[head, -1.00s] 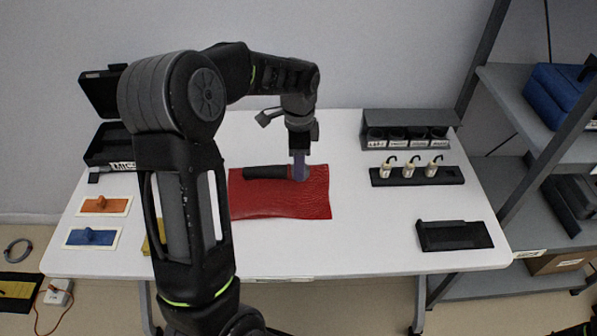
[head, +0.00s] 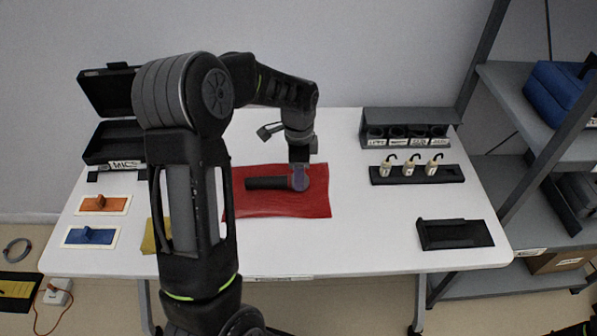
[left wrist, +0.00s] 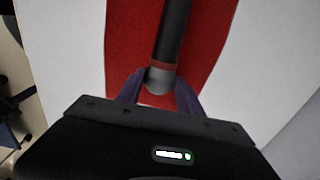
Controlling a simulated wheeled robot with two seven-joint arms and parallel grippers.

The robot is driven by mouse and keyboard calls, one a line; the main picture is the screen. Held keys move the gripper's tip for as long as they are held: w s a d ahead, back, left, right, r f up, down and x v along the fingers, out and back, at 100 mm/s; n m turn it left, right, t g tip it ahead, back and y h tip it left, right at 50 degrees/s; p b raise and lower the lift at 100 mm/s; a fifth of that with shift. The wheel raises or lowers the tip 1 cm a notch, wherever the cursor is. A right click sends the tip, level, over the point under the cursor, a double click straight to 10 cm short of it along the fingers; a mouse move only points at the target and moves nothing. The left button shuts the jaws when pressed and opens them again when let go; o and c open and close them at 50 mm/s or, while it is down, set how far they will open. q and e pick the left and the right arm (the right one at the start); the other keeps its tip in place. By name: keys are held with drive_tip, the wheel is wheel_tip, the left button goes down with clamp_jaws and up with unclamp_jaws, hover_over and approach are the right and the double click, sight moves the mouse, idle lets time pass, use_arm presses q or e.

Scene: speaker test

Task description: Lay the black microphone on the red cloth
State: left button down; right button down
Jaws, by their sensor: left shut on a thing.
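The black microphone (head: 266,183) lies lengthwise over the red cloth (head: 280,206), its handle pointing left and its grey head at the right. My left gripper (head: 300,180) is shut on the head end, coming down from above. The left wrist view shows the purple fingers (left wrist: 160,92) on either side of the grey head, with the black handle (left wrist: 174,35) running away over the cloth (left wrist: 130,40). I cannot tell whether the microphone touches the cloth along its whole length. My right gripper is not seen.
A black rack with several white, hooked pieces (head: 431,168) and a dark holder box (head: 405,125) stand at the right. A black tray (head: 455,235) is at front right.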

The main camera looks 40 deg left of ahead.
use_arm(q)
drive_tip(key=c, duration=0.8)
unclamp_jaws()
drive_tip(key=shift+f, duration=0.1)
drive_tip(key=shift+o, duration=0.2)
wheel_tip(320, 180, up, 13)
drive_tip(key=shift+p, duration=0.35)
